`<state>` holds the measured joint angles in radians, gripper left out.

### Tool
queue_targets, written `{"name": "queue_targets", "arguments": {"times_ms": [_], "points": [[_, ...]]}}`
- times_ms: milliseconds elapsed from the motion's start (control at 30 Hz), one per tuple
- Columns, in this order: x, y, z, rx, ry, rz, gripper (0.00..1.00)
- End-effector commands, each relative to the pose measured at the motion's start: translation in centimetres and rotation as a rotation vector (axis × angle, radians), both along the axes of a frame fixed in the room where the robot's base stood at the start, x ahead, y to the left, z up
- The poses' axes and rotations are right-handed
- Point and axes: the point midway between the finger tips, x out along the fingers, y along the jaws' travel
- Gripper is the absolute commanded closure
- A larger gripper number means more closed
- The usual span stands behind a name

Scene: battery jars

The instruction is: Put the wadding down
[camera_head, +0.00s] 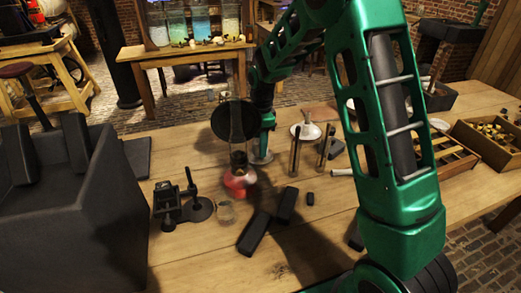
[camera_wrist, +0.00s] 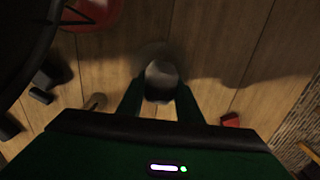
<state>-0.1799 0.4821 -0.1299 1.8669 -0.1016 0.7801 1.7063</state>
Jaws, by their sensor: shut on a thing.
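My gripper (camera_head: 263,146) is over the far middle of the wooden bench, its wrist hanging low near the surface. In the wrist view my gripper (camera_wrist: 160,98) has its two dark green fingers closed on a pale grey, rounded lump, which appears to be the wadding (camera_wrist: 161,76). In the head view a small pale piece of the wadding (camera_head: 261,158) shows under the fingers, close to the bench top. I cannot tell whether it touches the wood.
A lamp-like thing with a red base (camera_head: 238,182) and black disc stands just left of my gripper. Rods (camera_head: 294,155) and a pale dish (camera_head: 306,131) stand to the right.

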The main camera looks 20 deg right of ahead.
Motion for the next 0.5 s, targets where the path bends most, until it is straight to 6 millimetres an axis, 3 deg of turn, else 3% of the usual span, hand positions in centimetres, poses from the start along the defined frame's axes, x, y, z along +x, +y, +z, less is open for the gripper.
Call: {"name": "queue_targets", "arguments": {"times_ms": [133, 467, 500], "points": [[-0.1, 0.0, -1.7, -0.001, 0.001, 0.0, 0.92], [0.0, 0.0, -1.9, 0.0, 0.0, 0.0, 0.92], [0.0, 0.0, -1.9, 0.0, 0.0, 0.0, 0.63]]}}
